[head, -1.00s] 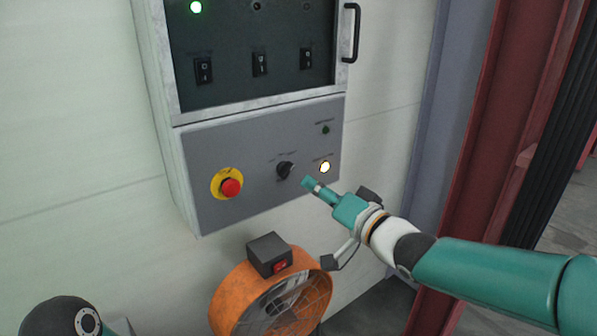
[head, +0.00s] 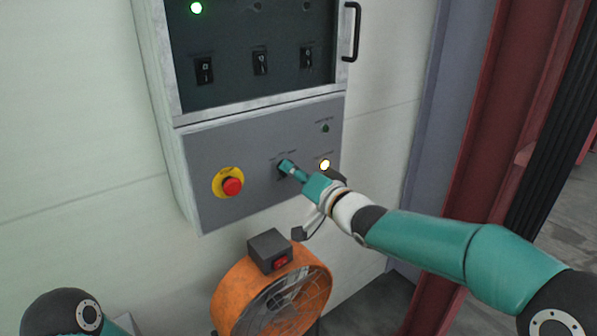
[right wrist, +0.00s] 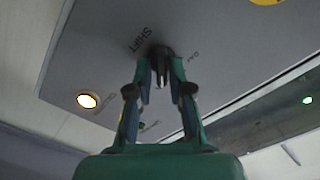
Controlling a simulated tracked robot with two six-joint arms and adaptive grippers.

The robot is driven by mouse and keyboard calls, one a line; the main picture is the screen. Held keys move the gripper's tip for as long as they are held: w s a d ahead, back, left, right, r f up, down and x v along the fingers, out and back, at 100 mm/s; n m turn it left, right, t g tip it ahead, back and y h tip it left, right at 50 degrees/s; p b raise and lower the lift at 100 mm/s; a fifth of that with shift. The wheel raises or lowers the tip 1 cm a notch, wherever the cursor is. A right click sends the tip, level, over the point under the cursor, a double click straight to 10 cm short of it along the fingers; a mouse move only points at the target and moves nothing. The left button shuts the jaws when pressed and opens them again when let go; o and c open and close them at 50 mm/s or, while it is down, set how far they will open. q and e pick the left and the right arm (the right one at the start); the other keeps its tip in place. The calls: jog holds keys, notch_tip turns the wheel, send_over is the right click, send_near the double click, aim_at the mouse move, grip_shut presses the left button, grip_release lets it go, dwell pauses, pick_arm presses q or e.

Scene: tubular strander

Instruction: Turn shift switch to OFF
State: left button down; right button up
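The shift switch (head: 280,167) is a small black rotary knob on the lower grey panel (head: 215,150), mostly hidden by my right gripper in the head view. In the right wrist view the knob (right wrist: 160,52) sits under the printed word SHIFT. My right gripper (head: 287,166) is at the knob. It also shows in the right wrist view (right wrist: 159,68), its two fingers on either side of the knob with narrow gaps visible between them and its pointer part. Touch cannot be made out. My left gripper is out of view.
A red emergency button (head: 232,186) is left of the switch. A lit yellow-white lamp (head: 325,165) is right of it. Rocker switches (head: 261,63) are on the dark panel above. An orange fan (head: 238,293) stands below. A red steel column (head: 478,130) is at right.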

grip_shut()
jog(key=shift+d, duration=0.1)
jog(key=shift+n, duration=0.3)
jog(key=n+b, duration=0.3)
jog(key=n, duration=0.5)
jog(key=shift+s+b, duration=0.15)
jog(key=shift+b, duration=0.15)
